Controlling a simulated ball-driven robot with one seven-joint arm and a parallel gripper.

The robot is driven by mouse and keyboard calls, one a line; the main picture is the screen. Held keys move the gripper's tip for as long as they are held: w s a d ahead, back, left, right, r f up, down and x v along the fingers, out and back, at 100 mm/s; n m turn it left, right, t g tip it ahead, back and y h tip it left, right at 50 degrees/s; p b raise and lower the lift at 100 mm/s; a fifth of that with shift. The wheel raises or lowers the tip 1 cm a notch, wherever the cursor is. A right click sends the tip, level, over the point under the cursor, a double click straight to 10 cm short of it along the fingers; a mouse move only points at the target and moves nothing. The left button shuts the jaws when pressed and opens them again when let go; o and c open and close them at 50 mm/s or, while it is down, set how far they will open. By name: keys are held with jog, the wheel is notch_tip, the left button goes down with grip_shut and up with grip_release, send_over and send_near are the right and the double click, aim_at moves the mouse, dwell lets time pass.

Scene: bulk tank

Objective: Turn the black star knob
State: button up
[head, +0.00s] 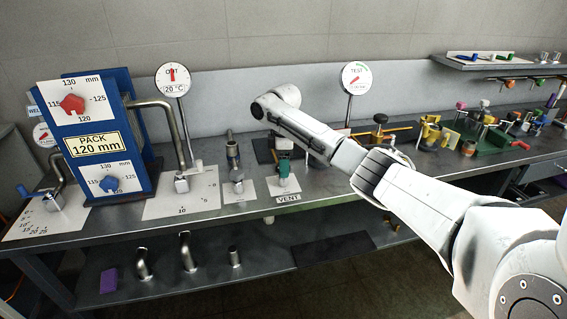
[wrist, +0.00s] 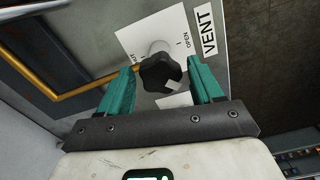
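The black star knob (wrist: 160,72) is on a white plate (wrist: 135,42) marked OPEN and a second, partly hidden word, beside a VENT label (wrist: 206,30), in the wrist view. My gripper (wrist: 161,82) has teal fingers, open, one on each side of the knob with a gap to each. I cannot tell how deep the knob sits between the fingertips. In the head view my gripper (head: 283,168) points down over the VENT plate (head: 293,187), and the knob is hidden behind it.
A blue panel (head: 126,148) marked PACK 120 mm, with a red and a blue knob, stands at the left of the bench. Upright pipes (head: 233,150) stand just left of my gripper. A round TEST gauge (head: 356,78) stands behind. Coloured valves and clamps (head: 430,132) fill the right.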

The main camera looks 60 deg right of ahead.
jog(key=c, duration=0.9)
